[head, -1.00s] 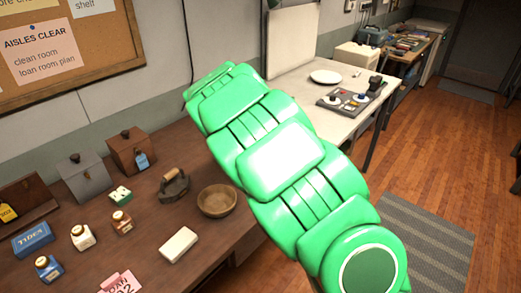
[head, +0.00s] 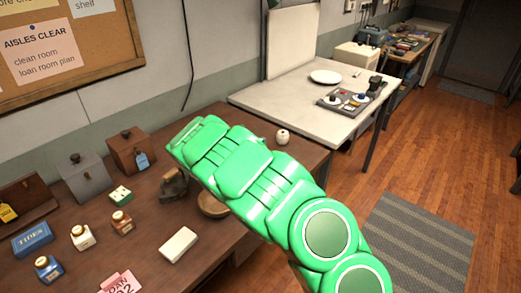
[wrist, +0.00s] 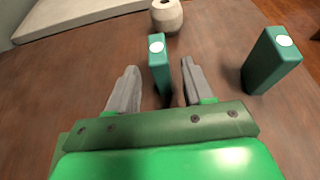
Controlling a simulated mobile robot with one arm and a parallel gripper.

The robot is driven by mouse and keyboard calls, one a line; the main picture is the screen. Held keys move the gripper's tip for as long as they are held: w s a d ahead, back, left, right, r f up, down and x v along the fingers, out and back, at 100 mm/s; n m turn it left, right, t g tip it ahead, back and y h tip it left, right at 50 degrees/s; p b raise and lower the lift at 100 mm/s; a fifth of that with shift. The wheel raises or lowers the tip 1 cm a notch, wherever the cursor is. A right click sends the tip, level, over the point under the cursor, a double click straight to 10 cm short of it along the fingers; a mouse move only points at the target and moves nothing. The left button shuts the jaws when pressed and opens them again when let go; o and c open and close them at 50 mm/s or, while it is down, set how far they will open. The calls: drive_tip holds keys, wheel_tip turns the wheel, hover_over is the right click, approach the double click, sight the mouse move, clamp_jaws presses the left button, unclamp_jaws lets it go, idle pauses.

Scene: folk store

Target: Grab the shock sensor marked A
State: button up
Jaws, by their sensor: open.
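Two upright green blocks with round white tops show in the wrist view. One narrow green block (wrist: 159,72) stands between the fingers of my gripper (wrist: 159,66), with a gap visible on each side. The other green block (wrist: 269,62) stands to the right, outside the fingers. Any letters on the white discs are too small to read, so I cannot tell which is marked A. My gripper is open, low over the brown table. In the head view my arm hides the gripper and both blocks.
A small pale pot (head: 282,137) stands beyond the blocks; it also shows in the wrist view (wrist: 167,16). A wooden bowl (head: 212,205) and an iron (head: 174,186) are partly behind my arm. A white box (head: 178,245) lies nearer. A pale table (head: 290,100) adjoins behind.

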drive_tip(key=shift+x, duration=2.95)
drive_tip(key=shift+r, duration=0.1)
clamp_jaws()
